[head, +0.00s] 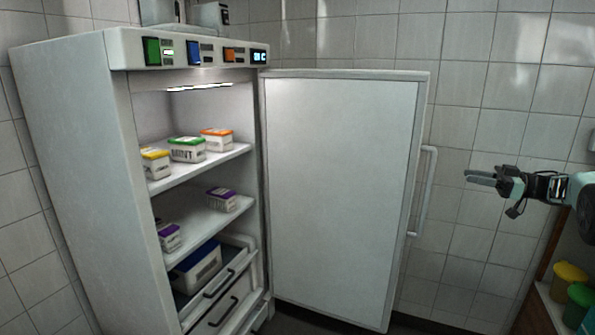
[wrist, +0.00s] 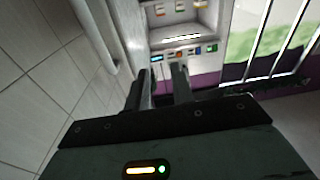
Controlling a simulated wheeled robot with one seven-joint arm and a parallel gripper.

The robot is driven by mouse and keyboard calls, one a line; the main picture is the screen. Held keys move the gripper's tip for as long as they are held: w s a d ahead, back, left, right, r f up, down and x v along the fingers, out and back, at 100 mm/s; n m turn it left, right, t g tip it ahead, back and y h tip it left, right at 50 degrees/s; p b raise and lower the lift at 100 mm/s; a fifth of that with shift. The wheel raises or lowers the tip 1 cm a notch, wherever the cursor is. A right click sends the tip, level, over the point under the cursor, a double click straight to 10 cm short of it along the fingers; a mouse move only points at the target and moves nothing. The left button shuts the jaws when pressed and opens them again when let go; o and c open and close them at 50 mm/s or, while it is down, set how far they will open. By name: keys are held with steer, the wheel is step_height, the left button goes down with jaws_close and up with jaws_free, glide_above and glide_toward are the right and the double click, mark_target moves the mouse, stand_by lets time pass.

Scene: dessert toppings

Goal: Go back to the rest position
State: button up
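My gripper (head: 468,176) is at the right of the head view, in front of the tiled wall and to the right of the fridge door's handle (head: 427,190). A visible gap separates it from the handle. In the wrist view the two dark fingers (wrist: 161,72) stand apart with nothing between them. The white fridge (head: 70,170) is at the left, its door (head: 340,190) swung wide open. The wrist view shows the fridge upside down, with part of the door and handle at upper left (wrist: 92,32).
Several boxes stand on the fridge shelves, among them a green-topped MINT box (head: 187,150). A pulled-out lower drawer (head: 225,275) holds a larger box. Yellow (head: 570,274) and green (head: 579,302) containers stand on a shelf at lower right, below my arm.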

steer(key=w+a+r+m+t+h, duration=0.3)
steer(key=w+r+m+t+h, duration=0.4)
steer(key=r+m+t+h, duration=0.45)
steer(key=s+a+f+m+g+h, duration=0.15)
steer(key=s+a+f+g, duration=0.4)
steer(key=s, duration=0.95)
steer(key=s+a+f+m+g+h, duration=0.15)
steer(key=s+a+f+g, duration=0.45)
steer(key=s, duration=0.8)
steer(key=s+a+f+g+h, duration=0.3)
steer(key=s+f, duration=0.4)
steer(key=s, duration=0.8)
steer(key=s+a+r+n+g, duration=0.3)
steer(key=s+a+n, duration=0.5)
steer(key=s+a, duration=0.85)
step_height(320, 180, up, 12)
steer(key=w+a+p, duration=0.1)
steer(key=w+p, duration=0.1)
steer(key=p, duration=1.1)
steer(key=shift+w+g+y, duration=0.25)
steer(key=shift+g+y, duration=0.05)
steer(key=shift+y, duration=0.05)
